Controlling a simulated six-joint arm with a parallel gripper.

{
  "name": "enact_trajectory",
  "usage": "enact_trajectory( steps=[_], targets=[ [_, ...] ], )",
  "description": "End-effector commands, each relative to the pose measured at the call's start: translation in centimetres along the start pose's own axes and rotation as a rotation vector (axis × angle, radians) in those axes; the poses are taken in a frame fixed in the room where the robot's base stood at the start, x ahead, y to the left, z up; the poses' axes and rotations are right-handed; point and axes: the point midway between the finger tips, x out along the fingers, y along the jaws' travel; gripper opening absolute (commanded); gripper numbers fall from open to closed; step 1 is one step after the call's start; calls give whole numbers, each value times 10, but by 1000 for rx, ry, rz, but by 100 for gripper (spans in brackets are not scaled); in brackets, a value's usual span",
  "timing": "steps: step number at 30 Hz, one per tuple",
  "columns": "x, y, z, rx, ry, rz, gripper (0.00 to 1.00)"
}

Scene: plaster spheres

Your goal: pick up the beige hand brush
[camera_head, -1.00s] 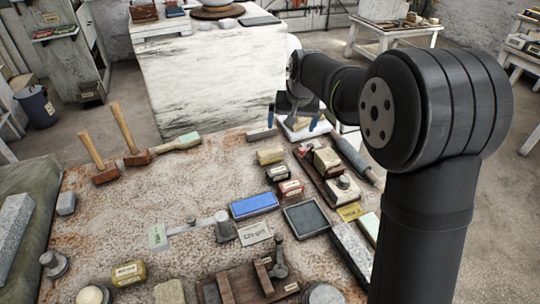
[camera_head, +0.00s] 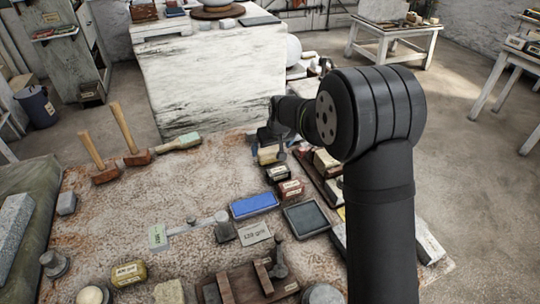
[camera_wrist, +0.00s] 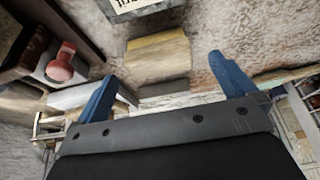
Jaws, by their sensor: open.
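The beige hand brush (camera_head: 268,157) looks like a small pale yellow-brown block lying on the table near its far edge. In the wrist view the brush (camera_wrist: 160,52) shows beyond and between the blue fingers. My gripper (camera_head: 267,146) is just behind the brush in the head view, with its arm hiding part of that area. In the wrist view my gripper (camera_wrist: 163,68) is open, with nothing between its fingers. A gap seems to remain between the fingers and the brush.
A dark grey block (camera_wrist: 165,88) lies close by the brush. Small labelled boxes (camera_head: 279,173) stand in front of it. A wooden tray (camera_head: 312,172) with items is to the right. Bare table shows left of the brush.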

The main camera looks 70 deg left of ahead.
Motion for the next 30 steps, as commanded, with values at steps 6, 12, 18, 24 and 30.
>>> enact_trajectory(
  steps=[6, 12, 18, 24, 30],
  targets=[
    [14, 1, -1, 0, 1, 0, 100],
    [41, 3, -5, 1, -1, 0, 100],
    [58, 4, -5, 1, 3, 3, 100],
    [59, 4, -5, 1, 3, 3, 100],
    [59, 4, -5, 1, 2, 3, 69]
  ],
)
